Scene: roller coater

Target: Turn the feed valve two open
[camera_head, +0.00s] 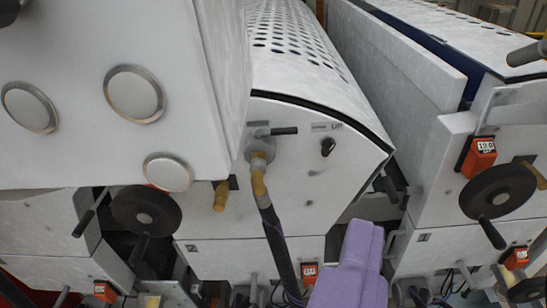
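A valve with a short dark lever (276,131) sits on the white end panel of the coater, at the upper middle. Its lever lies about level, pointing right. Below it, a grey round fitting and a brass elbow (258,175) lead into a black hose (275,235) that runs down. I see no label that tells whether this is feed valve two. A purple block (350,265) at the bottom, right of the hose, looks like part of my gripper. Its fingertips cannot be made out. It appears below the lever in the picture, with no visible contact.
A black knob marked UP (327,147) is right of the lever. A yellow brass fitting (221,196) is left of the hose. Black handwheels (146,212) (498,192) stand at both sides. A white box with round discs (134,94) fills the upper left.

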